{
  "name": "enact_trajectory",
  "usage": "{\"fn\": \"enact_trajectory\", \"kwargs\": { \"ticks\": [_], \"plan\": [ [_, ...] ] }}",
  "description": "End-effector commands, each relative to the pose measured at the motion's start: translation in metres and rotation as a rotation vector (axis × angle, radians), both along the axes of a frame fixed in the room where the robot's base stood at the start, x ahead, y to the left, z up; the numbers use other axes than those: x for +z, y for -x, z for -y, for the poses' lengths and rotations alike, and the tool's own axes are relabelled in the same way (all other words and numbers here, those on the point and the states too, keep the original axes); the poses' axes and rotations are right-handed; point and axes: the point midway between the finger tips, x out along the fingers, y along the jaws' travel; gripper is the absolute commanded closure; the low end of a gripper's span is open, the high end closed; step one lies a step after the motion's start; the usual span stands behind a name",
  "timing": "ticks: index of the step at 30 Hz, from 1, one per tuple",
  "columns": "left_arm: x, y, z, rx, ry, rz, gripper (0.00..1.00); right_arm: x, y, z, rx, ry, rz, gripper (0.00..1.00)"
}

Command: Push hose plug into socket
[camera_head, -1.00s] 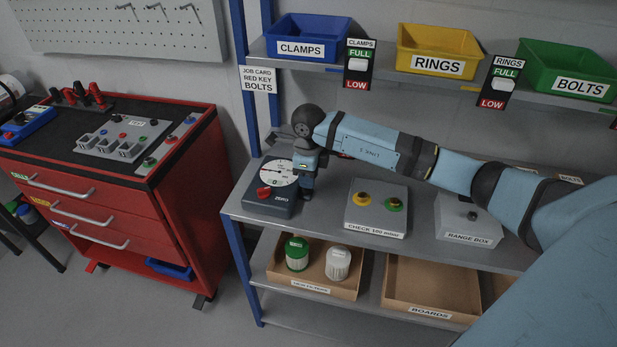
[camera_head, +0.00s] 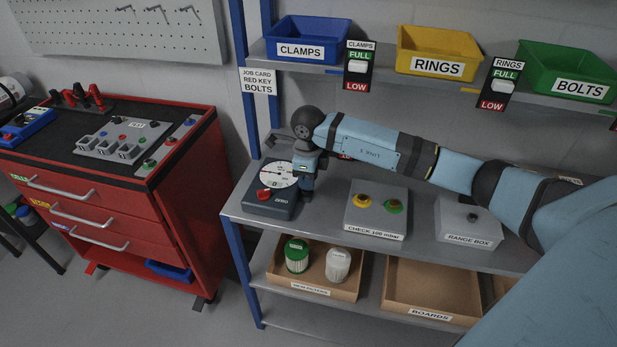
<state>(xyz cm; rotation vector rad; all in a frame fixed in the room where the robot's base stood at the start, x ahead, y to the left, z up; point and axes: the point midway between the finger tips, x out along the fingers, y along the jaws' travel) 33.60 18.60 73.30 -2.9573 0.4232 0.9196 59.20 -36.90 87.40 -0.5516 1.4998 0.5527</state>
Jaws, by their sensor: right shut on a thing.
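My right gripper (camera_head: 305,190) points down at the right side of the dark gauge box (camera_head: 268,208), which has a white dial (camera_head: 278,174) and a red knob on its front. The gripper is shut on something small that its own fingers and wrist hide. I take it to be the hose plug, but I cannot make out its shape. The socket is not clearly visible; the area beside the dial is covered by the gripper. I cannot tell whether plug and socket touch. My left gripper is not in view.
The check box (camera_head: 376,222) with yellow and green buttons and the range box (camera_head: 468,236) stand right of the gripper on the grey shelf. Blue, yellow and green bins sit on the shelf above. A red tool cart (camera_head: 190,205) stands to the left.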

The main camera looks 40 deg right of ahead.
Motion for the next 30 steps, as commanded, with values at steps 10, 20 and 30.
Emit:
{"fn": "enact_trajectory", "kwargs": {
  "ticks": [10,20,30],
  "plan": [
    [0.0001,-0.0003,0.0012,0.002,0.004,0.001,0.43,0.0004,-0.0002,0.0001,0.000,0.000,0.001,0.96],
    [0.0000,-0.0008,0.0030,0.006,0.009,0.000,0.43,0.0001,-0.0001,0.0002,0.000,0.000,0.001,0.96],
    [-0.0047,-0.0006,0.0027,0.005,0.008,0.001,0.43,-0.0059,0.0000,0.0004,0.000,0.001,0.001,0.96]
  ]
}}
